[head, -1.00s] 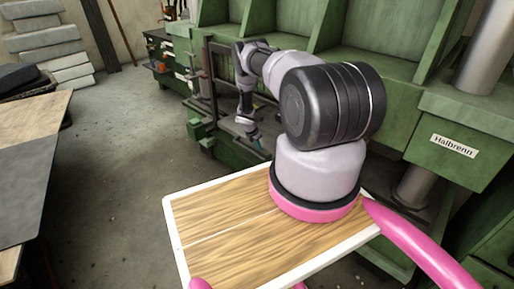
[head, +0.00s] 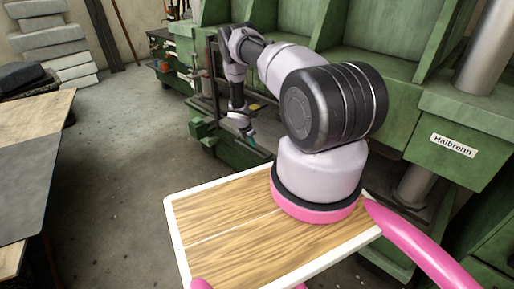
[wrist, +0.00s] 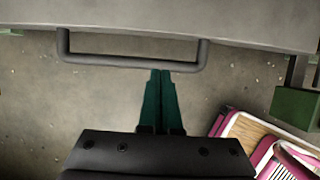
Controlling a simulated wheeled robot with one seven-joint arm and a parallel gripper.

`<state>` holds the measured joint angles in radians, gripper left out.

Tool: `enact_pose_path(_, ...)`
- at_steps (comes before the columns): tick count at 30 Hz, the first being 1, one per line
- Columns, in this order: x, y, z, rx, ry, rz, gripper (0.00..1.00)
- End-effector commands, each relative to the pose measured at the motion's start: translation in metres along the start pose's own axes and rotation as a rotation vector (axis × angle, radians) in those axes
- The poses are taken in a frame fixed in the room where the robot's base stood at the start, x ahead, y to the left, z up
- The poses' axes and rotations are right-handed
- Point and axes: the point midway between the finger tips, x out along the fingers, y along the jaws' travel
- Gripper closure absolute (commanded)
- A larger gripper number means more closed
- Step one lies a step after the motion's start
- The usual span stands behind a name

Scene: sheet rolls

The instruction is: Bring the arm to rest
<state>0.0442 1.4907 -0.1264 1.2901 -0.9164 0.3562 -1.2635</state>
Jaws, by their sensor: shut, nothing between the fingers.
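My gripper (wrist: 160,76) shows in the wrist view with its two teal fingers together and nothing between them. Its fingertips appear close to a dark bar handle (wrist: 130,60) on a grey edge, but I cannot tell if they touch. In the head view my gripper (head: 252,141) is small, hanging at the end of my arm in front of the green machine (head: 235,152). My arm reaches out from its base and bends downward there.
A table with a wood and grey top (head: 30,130) stands at the left. Grey stacked slabs (head: 55,45) lie by the back wall. Green cabinets (head: 450,140) stand close on the right. The concrete floor (head: 120,150) between table and machine is clear.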

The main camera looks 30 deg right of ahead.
Motion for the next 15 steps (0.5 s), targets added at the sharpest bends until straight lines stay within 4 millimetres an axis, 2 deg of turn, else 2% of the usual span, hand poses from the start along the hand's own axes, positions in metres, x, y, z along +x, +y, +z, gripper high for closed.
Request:
enact_pose_path(1, -0.012, 0.000, -0.001, -0.002, 0.001, 0.000, 1.00)
enact_pose_path(6, -0.041, 0.000, -0.002, -0.002, 0.002, 0.000, 1.00)
enact_pose_path(10, -0.052, -0.001, -0.002, -0.001, 0.003, -0.001, 1.00)
enact_pose_path(15, -0.057, -0.001, -0.003, 0.000, 0.003, -0.001, 1.00)
